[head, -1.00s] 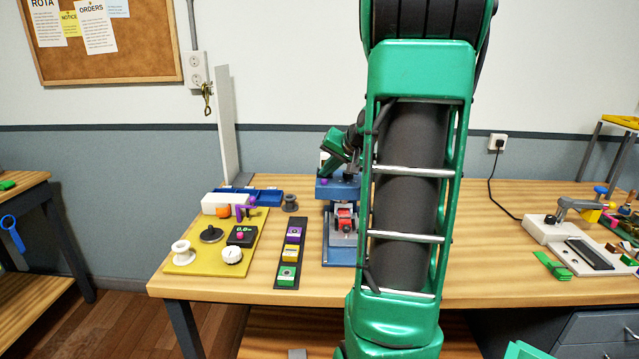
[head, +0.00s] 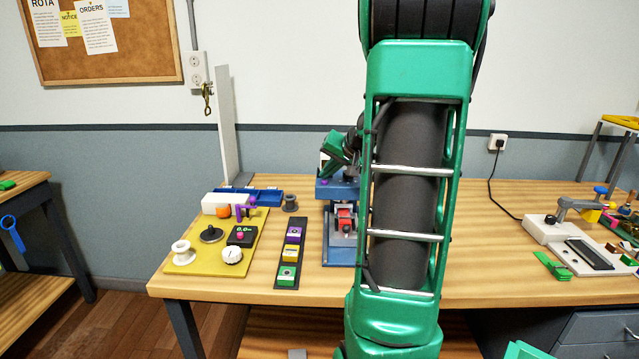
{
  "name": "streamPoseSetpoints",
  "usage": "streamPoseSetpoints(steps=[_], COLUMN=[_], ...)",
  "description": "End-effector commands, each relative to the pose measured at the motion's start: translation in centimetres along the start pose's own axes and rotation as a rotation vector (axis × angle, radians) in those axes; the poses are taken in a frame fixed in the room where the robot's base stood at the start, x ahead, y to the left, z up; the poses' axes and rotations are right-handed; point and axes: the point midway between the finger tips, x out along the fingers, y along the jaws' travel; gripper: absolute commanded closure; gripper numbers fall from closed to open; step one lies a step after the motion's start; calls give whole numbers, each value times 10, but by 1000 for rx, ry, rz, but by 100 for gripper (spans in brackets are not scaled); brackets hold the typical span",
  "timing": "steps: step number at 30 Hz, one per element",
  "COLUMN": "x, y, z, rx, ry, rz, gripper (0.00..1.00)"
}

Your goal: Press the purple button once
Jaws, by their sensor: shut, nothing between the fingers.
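A dark strip (head: 278,279) lies on the wooden bench left of my arm. It carries a purple button block (head: 293,235) at its far end, a yellow one (head: 290,255) in the middle and a green one (head: 286,275) at the near end. My gripper (head: 353,172) is small and partly hidden behind my arm, over the blue bench machine (head: 338,253). It is shut and empty, to the right of and beyond the purple block. It appears apart from that block. A small purple spot (head: 325,182) also shows on the machine's top.
A yellow board (head: 183,263) with a spool, dials and a small black display stands left of the strip. My arm hides the middle of the bench.

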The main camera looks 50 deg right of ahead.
Motion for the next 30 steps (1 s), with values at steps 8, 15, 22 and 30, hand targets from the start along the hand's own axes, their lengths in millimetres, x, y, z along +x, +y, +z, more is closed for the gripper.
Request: streamPoseSetpoints(steps=[8,15,22,30], x=[2,3,0,-8], y=[2,2,0,-6], z=[2,2,0,-6], rx=[0,1,0,0], ry=[-1,-1,-1,0], rz=[0,0,0,0], gripper=[100,100,100,100])
